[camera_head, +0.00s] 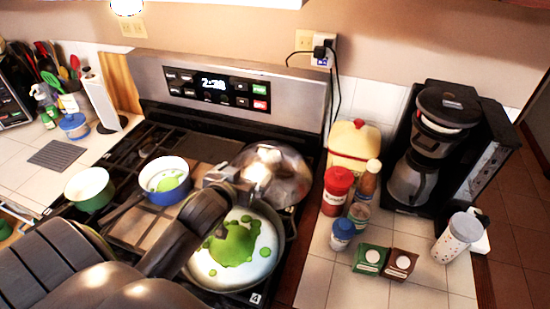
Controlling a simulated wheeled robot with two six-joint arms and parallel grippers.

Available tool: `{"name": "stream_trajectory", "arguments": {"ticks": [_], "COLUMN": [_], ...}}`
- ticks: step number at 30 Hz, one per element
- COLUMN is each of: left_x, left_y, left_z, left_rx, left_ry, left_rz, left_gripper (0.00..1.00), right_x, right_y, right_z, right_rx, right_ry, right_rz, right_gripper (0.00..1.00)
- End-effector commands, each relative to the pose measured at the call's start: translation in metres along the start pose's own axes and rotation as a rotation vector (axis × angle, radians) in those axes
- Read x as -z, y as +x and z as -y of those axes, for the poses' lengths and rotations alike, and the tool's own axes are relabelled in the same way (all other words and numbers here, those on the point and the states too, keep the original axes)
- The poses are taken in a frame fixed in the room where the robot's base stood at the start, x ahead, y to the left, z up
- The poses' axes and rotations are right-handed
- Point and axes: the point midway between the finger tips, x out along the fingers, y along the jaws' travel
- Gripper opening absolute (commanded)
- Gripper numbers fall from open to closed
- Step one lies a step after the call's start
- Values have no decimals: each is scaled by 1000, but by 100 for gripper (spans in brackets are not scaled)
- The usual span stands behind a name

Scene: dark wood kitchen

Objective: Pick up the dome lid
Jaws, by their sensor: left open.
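My left gripper (232,180) is open. It comes in from the lower left and overlaps the lid's left side in the picture. I cannot tell whether its fingers touch the lid. My right gripper is not in view.
A large pan (265,262) with green contents sits in front of the lid, partly behind my arm. A blue pot (166,193) and a green pot (96,202) are farther left. Several bottles, a yellow canister (352,140) and a coffee maker (430,150) crowd the right counter.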

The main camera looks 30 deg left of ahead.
Motion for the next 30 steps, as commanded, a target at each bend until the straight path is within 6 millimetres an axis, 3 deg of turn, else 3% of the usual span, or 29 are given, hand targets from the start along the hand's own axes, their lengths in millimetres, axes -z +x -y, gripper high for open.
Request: {"name": "stream_trajectory", "arguments": {"ticks": [10,21,30], "left_x": [2,2,1], "left_y": [49,102,120], "left_z": [0,0,-1], "left_rx": [0,0,0], "left_ry": [-1,-1,-1], "left_rz": [1,2,0], "left_gripper": [100,100,100], "right_x": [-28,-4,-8], "right_y": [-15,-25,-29], "right_z": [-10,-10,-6], "right_rx": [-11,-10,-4], "right_ry": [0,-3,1], "right_rz": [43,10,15], "right_gripper": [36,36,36]}}
